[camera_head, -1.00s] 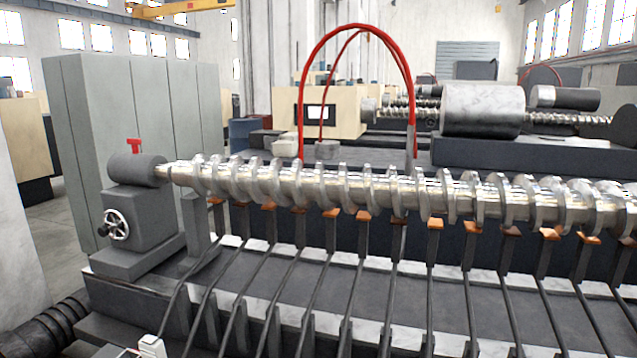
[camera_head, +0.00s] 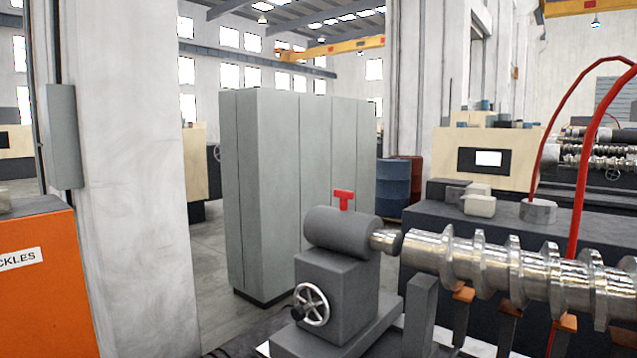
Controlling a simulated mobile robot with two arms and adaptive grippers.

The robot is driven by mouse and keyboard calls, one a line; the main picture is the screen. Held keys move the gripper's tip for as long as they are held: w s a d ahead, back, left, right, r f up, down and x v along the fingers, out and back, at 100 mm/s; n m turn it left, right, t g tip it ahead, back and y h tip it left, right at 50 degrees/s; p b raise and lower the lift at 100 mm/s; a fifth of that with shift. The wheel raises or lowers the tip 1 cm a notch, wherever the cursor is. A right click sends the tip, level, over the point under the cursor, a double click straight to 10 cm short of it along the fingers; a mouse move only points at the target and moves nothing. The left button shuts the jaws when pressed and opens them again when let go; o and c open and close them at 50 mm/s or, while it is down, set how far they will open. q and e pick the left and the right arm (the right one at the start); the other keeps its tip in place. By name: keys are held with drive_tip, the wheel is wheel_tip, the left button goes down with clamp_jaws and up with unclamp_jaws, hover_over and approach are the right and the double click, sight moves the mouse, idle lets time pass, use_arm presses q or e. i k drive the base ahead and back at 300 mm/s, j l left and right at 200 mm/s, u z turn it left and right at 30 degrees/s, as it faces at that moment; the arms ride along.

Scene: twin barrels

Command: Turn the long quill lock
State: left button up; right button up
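A grey tailstock (camera_head: 338,285) stands at the lower middle, with a rounded barrel-shaped quill housing (camera_head: 341,232) on top. A red T-shaped handle (camera_head: 344,199) stands upright on that housing; it looks like the quill lock. A handwheel (camera_head: 311,304) is on the tailstock's near face. The quill tip (camera_head: 386,241) meets the end of a long shiny screw (camera_head: 500,265), which runs off to the right. Neither of my grippers is in view.
Grey cabinets (camera_head: 300,190) stand behind the tailstock. A white pillar (camera_head: 125,180) and an orange cabinet (camera_head: 45,285) are at the left. Red hoses (camera_head: 590,150) arch over the screw at the right. Floor shows between the pillar and the tailstock.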

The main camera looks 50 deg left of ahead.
sight(344, 196)
drive_tip(key=i+j, duration=0.1)
drive_tip(key=j, duration=0.8)
drive_tip(key=i+j, duration=0.1)
drive_tip(key=j, duration=0.85)
drive_tip(key=i+j, duration=0.1)
drive_tip(key=j, duration=1.7)
drive_tip(key=i, duration=0.05)
